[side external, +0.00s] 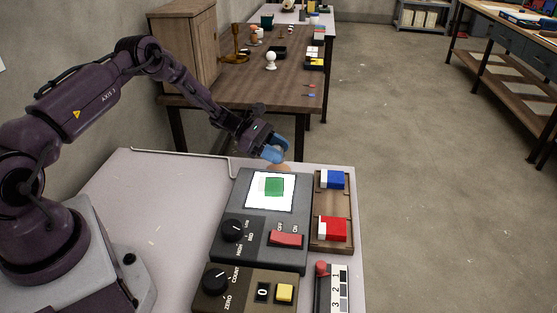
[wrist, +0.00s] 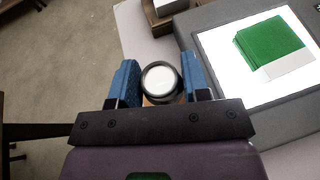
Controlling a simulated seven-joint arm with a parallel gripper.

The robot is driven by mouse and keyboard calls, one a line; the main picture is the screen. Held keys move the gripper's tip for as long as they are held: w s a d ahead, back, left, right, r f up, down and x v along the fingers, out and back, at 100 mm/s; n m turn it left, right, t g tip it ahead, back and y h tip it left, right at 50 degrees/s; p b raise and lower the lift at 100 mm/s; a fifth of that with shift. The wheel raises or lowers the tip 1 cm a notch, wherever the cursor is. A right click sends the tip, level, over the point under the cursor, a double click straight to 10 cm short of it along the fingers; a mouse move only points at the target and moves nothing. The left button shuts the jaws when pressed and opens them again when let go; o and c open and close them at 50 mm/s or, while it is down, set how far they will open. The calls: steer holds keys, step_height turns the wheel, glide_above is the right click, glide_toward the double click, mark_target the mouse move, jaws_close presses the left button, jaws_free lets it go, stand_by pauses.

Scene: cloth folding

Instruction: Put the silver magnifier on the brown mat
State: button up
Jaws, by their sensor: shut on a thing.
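My gripper (side external: 276,151) is low over the far edge of the pale table, just behind the grey panel with the lit white square. In the wrist view its blue fingers (wrist: 160,78) are shut on a round thing with a dark rim and a bright pale face, which looks like the silver magnifier (wrist: 160,79). In the side view the fingers hide the magnifier. A small tan-brown patch, likely the brown mat (side external: 279,168), shows just below the fingertips. I cannot tell whether the magnifier touches it.
The grey panel (side external: 228,218) bears a lit square with a green patch (side external: 274,187). A wooden tray (side external: 333,204) with blue-white and red-white blocks stands right of it. A second panel with a yellow button (side external: 285,292) is in front. The left tabletop (side external: 165,195) is clear.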

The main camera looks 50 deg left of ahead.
steer(key=shift+w+f, duration=0.25)
steer(key=shift+f, duration=1.5)
steer(key=shift+f, duration=0.1)
steer(key=o, duration=0.7)
steer(key=shift+f, duration=0.1)
steer(key=shift+c, duration=0.2)
